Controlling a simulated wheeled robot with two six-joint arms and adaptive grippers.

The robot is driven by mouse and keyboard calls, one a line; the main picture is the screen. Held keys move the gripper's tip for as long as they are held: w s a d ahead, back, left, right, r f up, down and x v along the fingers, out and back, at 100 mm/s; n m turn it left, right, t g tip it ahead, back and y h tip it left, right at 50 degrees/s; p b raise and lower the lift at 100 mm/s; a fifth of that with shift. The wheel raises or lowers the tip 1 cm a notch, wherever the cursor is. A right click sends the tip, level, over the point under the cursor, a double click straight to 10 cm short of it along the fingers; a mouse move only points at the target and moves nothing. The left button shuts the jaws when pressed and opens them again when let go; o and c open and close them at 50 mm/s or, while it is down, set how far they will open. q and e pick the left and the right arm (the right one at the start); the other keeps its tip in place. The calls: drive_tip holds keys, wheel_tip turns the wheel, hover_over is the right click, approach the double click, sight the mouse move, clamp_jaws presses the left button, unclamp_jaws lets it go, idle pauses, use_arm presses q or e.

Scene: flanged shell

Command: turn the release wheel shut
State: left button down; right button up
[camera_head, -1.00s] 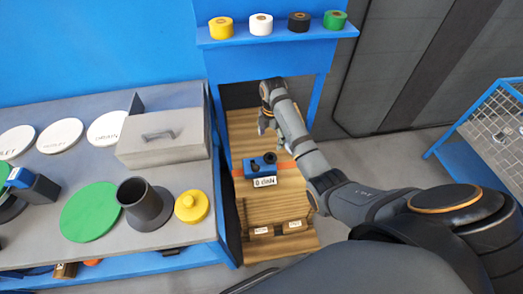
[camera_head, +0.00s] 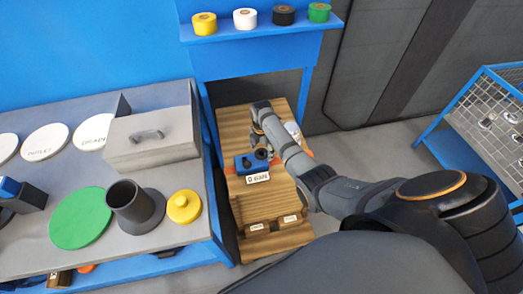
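A small blue block (camera_head: 244,164) with dark round knob-like parts (camera_head: 262,154) on top sits on a slatted wooden board. A white label (camera_head: 258,178) in front of it seems to read 0 BARG. I cannot tell for sure which part is the release wheel. My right gripper (camera_head: 259,136) is just behind the block, pointing down, at the end of my grey arm. Its fingers are small and partly hidden, so their opening and any contact with the knob cannot be made out. My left gripper is not in view.
The wooden board (camera_head: 262,208) carries two small labels at its near end. Left of it, a grey bench (camera_head: 100,176) holds a green disc (camera_head: 80,217), a dark flanged tube (camera_head: 136,205), a yellow knobbed part (camera_head: 184,206) and a lidded grey box (camera_head: 150,140). Tape rolls line a blue shelf (camera_head: 262,33).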

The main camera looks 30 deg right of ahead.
drive_tip(key=c, duration=1)
drive_tip(key=shift+c, duration=0.2)
